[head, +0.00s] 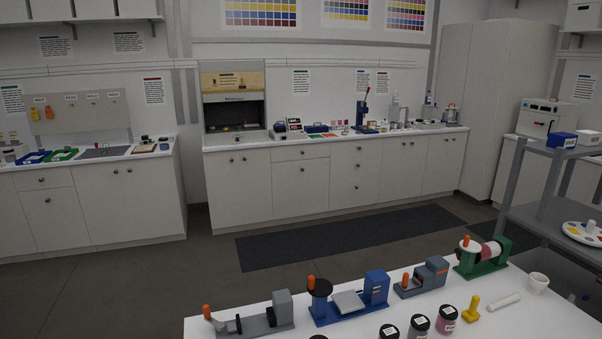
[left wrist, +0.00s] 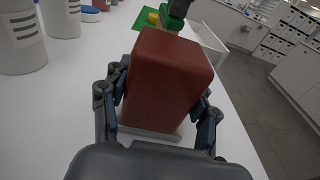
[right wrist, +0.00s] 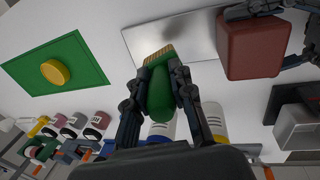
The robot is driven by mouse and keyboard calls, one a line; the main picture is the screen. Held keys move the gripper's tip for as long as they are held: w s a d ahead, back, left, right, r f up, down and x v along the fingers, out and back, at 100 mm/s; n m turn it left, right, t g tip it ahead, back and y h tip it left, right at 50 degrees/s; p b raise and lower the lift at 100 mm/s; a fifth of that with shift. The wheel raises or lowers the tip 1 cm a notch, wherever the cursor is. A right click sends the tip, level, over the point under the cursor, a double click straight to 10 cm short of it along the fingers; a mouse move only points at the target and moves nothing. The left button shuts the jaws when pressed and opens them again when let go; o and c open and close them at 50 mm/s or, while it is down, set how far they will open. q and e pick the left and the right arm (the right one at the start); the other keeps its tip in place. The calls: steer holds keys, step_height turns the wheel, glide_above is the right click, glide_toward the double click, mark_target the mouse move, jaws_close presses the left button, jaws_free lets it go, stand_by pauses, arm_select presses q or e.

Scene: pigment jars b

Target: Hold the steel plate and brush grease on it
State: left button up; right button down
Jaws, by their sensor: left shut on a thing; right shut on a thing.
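The steel plate (right wrist: 185,38) lies flat on the white table in the right wrist view, bare and shiny where visible. A red-brown block (right wrist: 254,45) stands at its right end. My left gripper (left wrist: 158,95) is shut around this block, which fills the left wrist view, with a pale edge (left wrist: 150,130) under it. My right gripper (right wrist: 162,75) is shut on the green handle of a brush (right wrist: 160,95). The tan bristles (right wrist: 160,56) overlap the plate's lower edge; whether they touch it I cannot tell. Neither gripper shows in the head view.
A yellow disc (right wrist: 55,72) lies on a green mat (right wrist: 85,62), left of the plate. White containers (right wrist: 213,118) stand close below the right gripper. Several jars (right wrist: 97,122) and small devices crowd the lower left. A dark device (right wrist: 298,115) stands near the block.

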steer(key=shift+f, duration=0.25)
stand_by(0.5)
stand_by(0.9)
steer(key=shift+f, duration=0.1)
steer(key=shift+w+d+f+g+y, duration=0.15)
steer(key=shift+d+f+y, duration=0.15)
steer(key=shift+f, duration=0.25)
steer(key=shift+d+f+g+y, duration=0.1)
steer(key=shift+d+f+y, duration=0.1)
steer(key=shift+f+y, duration=0.25)
steer(key=shift+w+d+f+g+y, duration=0.15)
steer(key=shift+d+f+y, duration=0.1)
steer(key=shift+f, duration=0.35)
steer(key=shift+s+f, duration=0.1)
steer(key=shift+f, duration=0.5)
